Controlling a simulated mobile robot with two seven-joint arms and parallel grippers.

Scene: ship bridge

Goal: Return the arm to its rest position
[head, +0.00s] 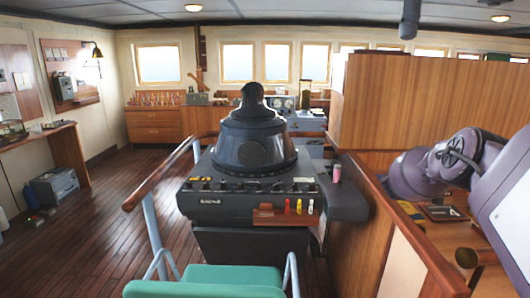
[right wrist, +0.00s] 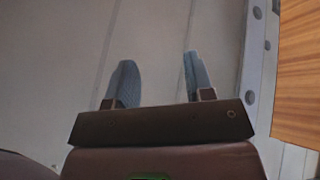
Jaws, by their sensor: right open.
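My right arm (head: 430,170) shows at the right side of the head view, in front of the wooden partition. Its gripper cannot be made out there. In the right wrist view my right gripper (right wrist: 158,85) is open, with two grey-blue fingers apart and nothing between them. Behind the fingers is a plain grey panelled surface. My left arm and left gripper are not in view.
A dark console (head: 250,188) with a domed top stands mid-room, with a wooden rail (head: 165,180) on its left. A wooden partition (head: 425,100) rises beside my right arm. A green chair (head: 205,283) is in front. Open floor (head: 90,225) lies left.

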